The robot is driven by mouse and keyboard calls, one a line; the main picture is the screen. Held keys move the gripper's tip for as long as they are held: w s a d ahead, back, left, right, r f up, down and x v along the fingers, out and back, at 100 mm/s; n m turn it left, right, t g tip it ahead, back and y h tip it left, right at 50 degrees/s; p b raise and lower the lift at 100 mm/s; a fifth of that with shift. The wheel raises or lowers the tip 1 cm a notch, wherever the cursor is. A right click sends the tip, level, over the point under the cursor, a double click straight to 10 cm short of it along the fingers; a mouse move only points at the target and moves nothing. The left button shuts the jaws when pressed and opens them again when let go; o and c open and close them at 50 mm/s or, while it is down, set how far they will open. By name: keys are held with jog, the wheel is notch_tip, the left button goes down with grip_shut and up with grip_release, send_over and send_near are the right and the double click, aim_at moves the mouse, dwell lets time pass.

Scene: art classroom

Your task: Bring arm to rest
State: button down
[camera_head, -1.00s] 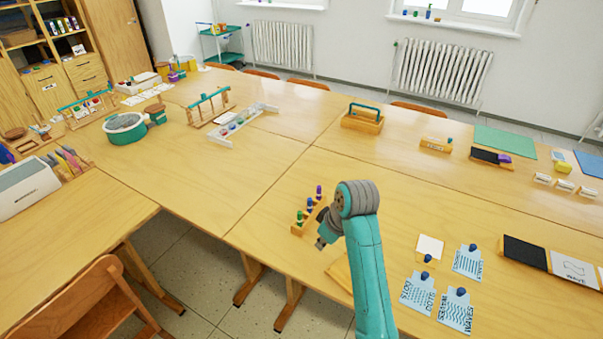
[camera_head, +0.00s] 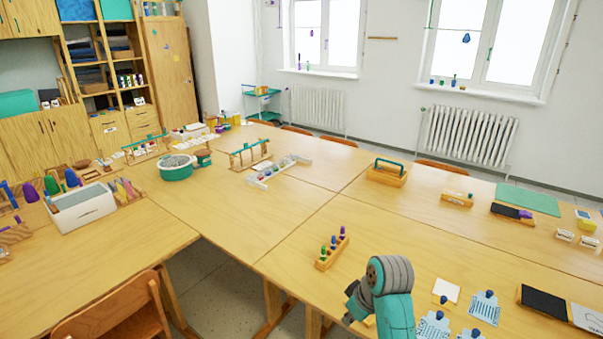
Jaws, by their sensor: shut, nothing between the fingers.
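My arm rises from the bottom edge, right of centre, with a teal link and a grey joint. My gripper (camera_head: 349,318) shows small and dark at the lower left of that joint, just in front of the near table. It is shut and holds nothing. Its fingertips are small and partly hidden by my arm.
A wooden rack with coloured pegs (camera_head: 332,248) stands on the table (camera_head: 290,232) left of my arm. Blue printed cards (camera_head: 485,309) with dark knobs and a black panel (camera_head: 543,303) lie to the right. A wooden chair (camera_head: 118,312) stands at lower left.

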jog(key=s+d+f+m+t, duration=0.2)
jog(key=s+f+m+t, duration=0.1)
jog(key=s+f, duration=0.95)
jog(key=s+d+f+m+t+h, duration=0.1)
jog(key=s+f, duration=0.1)
jog(key=s, duration=0.3)
jog(key=s+d+f+m+t, duration=0.1)
jog(key=s+f+t, duration=0.1)
jog(key=s+f, duration=0.15)
jog(key=s+d+r+m+t+h, duration=0.1)
jog(key=s+r, duration=0.2)
jog(key=s, duration=0.4)
jog(key=s+d+r+m+t, duration=0.1)
jog(key=s+r+t, duration=0.1)
jog(key=s, duration=0.6)
jog(key=s+r+m+t, duration=0.1)
jog(key=s+r+t, duration=0.2)
jog(key=s+r, duration=0.9)
notch_tip(320, 180, up, 2)
jog(key=shift+d+r, duration=0.2)
jog(key=shift+d, duration=0.1)
